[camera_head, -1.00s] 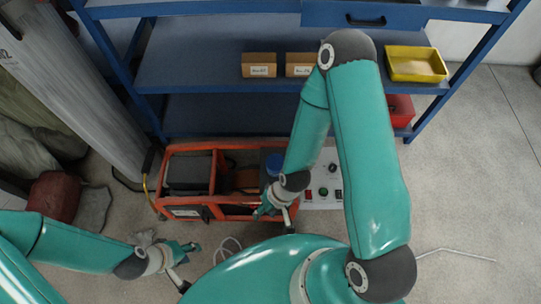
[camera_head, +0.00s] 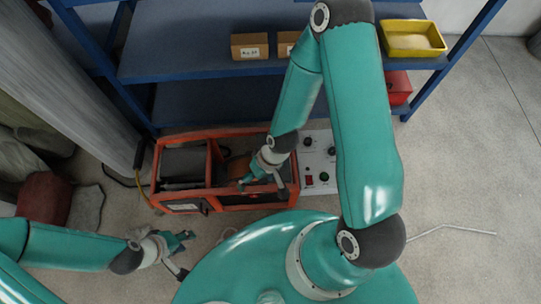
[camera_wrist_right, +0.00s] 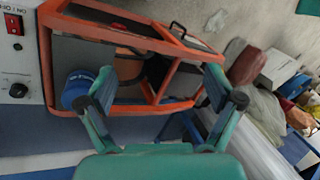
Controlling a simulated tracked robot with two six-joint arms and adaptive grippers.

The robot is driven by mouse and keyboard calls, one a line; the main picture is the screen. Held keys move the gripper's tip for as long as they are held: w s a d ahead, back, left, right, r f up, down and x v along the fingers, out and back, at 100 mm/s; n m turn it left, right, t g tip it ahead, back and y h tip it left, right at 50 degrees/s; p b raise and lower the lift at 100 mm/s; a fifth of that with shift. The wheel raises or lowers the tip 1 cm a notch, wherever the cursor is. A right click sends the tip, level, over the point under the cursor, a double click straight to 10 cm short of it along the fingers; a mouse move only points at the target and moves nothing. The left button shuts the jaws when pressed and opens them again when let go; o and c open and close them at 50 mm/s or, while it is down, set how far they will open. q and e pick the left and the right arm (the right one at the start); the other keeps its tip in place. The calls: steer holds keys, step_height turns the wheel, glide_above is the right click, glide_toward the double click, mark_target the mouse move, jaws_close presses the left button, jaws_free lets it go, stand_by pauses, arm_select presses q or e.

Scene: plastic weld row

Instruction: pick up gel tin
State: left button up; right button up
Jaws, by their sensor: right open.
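A blue round tin (camera_wrist_right: 78,88), which I take to be the gel tin, stands at the left end of the orange-red frame (camera_wrist_right: 125,108) in the right wrist view. My left-hand finger there partly covers it. In the head view my right arm hides the tin. My right gripper (camera_head: 264,183) is over the right part of the frame; in the wrist view (camera_wrist_right: 160,92) its fingers are spread and nothing is between them. The tin lies beside the left finger, not centred. My left gripper (camera_head: 180,252) is apart from the frame, at lower left, with its fingers spread and empty.
A control box (camera_head: 318,165) with knobs and a red switch stands right of the frame. Behind is a blue shelf (camera_head: 180,62) with cardboard boxes (camera_head: 249,46), a yellow tray (camera_head: 413,52) and a red bin (camera_head: 399,86). The floor at right is mostly clear.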

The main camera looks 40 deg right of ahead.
steer(key=w+d+f+n+h+b, duration=0.1)
steer(key=w+d+f+n+b, duration=0.2)
steer(key=w+d+b, duration=0.7)
steer(key=s+d+r+n+t+h+b, duration=0.1)
steer(key=s+d+r+n+h+b, duration=0.3)
steer(key=b, duration=0.7)
steer(key=w+f+b, duration=0.1)
steer(key=f, duration=0.3)
steer(key=w+f+m+y+b, duration=0.1)
steer(key=f, duration=0.3)
steer(key=w+f+m+b, duration=0.1)
steer(key=f+b, duration=0.1)
steer(key=f, duration=0.1)
steer(key=shift+w+f+y, duration=0.25)
steer(key=shift+f+y, duration=0.05)
steer(key=shift+f, duration=0.1)
steer(key=f+b, duration=0.1)
steer(key=f, duration=0.1)
steer(key=w+f+b, duration=0.1)
steer(key=f, duration=0.2)
steer(key=shift+w+b, duration=0.2)
steer(key=shift+b, duration=0.15)
steer(key=shift+r, duration=0.1)
steer(key=c, duration=1.4)
arm_select(q)
step_height(320, 180, down, 30)
steer(key=shift+r, duration=0.15)
arm_select(e)
steer(key=shift+r, duration=0.1)
